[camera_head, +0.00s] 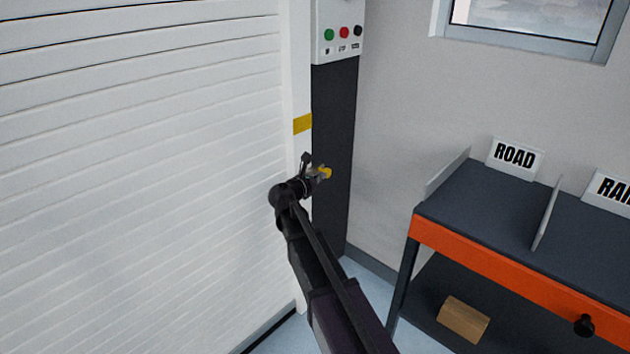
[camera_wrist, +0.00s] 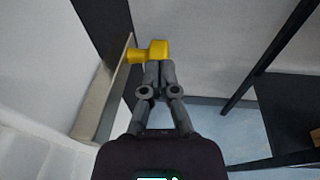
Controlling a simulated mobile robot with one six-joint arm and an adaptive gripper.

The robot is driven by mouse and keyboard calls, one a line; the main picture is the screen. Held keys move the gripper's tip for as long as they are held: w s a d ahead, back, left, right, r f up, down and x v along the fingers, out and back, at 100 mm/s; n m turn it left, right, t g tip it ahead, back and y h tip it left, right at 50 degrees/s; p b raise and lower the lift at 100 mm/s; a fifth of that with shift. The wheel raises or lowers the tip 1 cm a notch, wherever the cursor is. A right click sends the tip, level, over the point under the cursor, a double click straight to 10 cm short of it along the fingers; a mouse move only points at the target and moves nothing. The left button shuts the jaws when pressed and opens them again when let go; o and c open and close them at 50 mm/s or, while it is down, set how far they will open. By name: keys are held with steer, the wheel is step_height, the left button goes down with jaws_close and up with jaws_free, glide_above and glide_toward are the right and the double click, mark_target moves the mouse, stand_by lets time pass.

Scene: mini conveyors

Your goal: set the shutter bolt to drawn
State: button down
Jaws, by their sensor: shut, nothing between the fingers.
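The shutter bolt's yellow knob (camera_wrist: 150,52) shows in the wrist view, sticking out sideways from a pale upright rail (camera_wrist: 104,105). In the head view the yellow knob (camera_head: 326,173) is partly covered by my gripper, at the right edge of the white shutter (camera_head: 140,150). My gripper (camera_wrist: 159,68) is shut, with its fingertips together right at the near side of the knob. They look to be touching it or very close, and nothing is between them. My gripper (camera_head: 316,173) also shows in the head view. The bolt's rod is hidden, so I cannot tell its position.
A control box (camera_head: 338,35) with green, red and black buttons is above on the dark post (camera_head: 332,120). To the right stands an orange-fronted bench (camera_head: 490,268) with ROAD (camera_head: 515,157) and partly cut-off signs.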

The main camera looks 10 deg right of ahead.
steer(key=shift+x, duration=0.8)
steer(key=shift+r, duration=0.2)
steer(key=shift+s, duration=0.1)
steer(key=p+v, duration=0.2)
steer(key=v, duration=1.2)
steer(key=shift+a, duration=0.2)
steer(key=shift+s+f, duration=0.1)
steer(key=shift+f, duration=0.05)
steer(key=s+d+f+m+g+y, duration=0.3)
steer(key=s+d+f+m+g, duration=0.15)
steer(key=s+f+m, duration=0.35)
steer(key=s+d+f+m+g+y, duration=0.5)
steer(key=s+m, duration=0.3)
steer(key=m, duration=0.3)
steer(key=s+a+f+m+g+y, duration=0.2)
steer(key=s+a+f+m+y, duration=0.15)
steer(key=s+m, duration=0.45)
step_height(320, 180, up, 30)
steer(key=p, duration=2.9)
steer(key=shift+w+d, duration=0.25)
steer(key=shift+d, duration=0.15)
